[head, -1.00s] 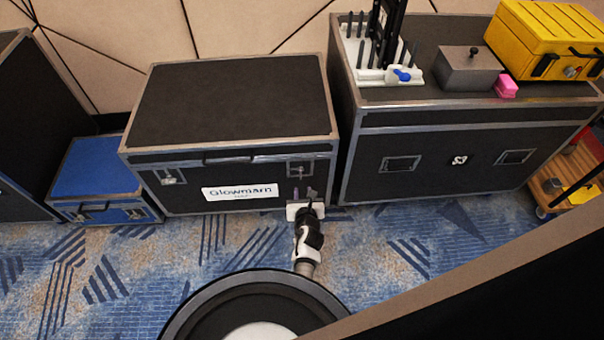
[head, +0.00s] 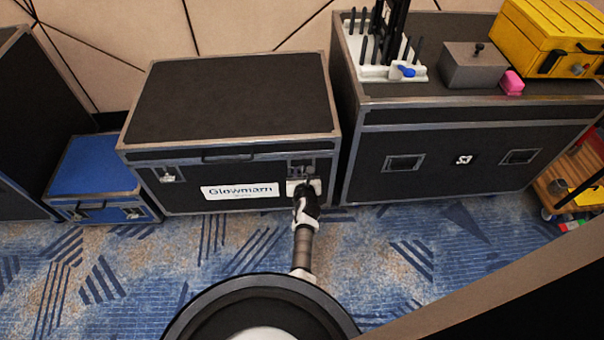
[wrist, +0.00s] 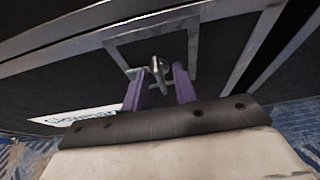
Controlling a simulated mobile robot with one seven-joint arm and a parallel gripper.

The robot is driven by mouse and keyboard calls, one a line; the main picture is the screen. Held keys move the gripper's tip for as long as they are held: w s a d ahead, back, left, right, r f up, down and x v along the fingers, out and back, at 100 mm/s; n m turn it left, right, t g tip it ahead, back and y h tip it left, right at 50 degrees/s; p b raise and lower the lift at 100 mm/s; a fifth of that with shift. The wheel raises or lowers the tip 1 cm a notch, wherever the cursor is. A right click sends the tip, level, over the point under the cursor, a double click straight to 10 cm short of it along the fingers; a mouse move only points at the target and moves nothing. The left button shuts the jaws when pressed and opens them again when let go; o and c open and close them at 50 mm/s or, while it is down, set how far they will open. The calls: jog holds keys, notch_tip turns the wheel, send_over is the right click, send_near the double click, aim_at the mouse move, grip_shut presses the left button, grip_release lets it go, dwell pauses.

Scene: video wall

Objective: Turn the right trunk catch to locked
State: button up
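The trunk (head: 232,100) is a black case with metal edges and a white "Glowmarn" label on its front. Its right catch (head: 301,167) is partly covered by my gripper (head: 302,181) in the head view. In the wrist view the catch (wrist: 158,66) is a small metal turn-piece in a square metal frame. The two purple fingers of my gripper (wrist: 160,76) stand apart on either side of the turn-piece, with a visible gap on the right. Whether a finger touches it I cannot tell. The left catch (head: 169,174) is clear of my arm.
A blue case (head: 97,166) stands left of the trunk. A larger black case (head: 430,180) stands close on the right, bearing a grey box (head: 472,66) and a yellow case (head: 548,35). Patterned carpet (head: 170,270) in front is free.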

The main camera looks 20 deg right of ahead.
grip_shut()
jog(key=shift+d, duration=0.1)
jog(key=m+t+y+b, duration=0.1)
jog(key=m+b, duration=0.1)
jog(key=m, duration=0.2)
jog(key=m+t+y+b, duration=0.2)
jog(key=m, duration=0.3)
jog(key=d+f+m+t+y+b, duration=0.1)
jog(key=m+t+y+b, duration=0.1)
jog(key=m+b, duration=0.1)
jog(key=shift+s+m, duration=0.1)
jog(key=shift+m, duration=0.6)
jog(key=shift+y, duration=0.4)
grip_release()
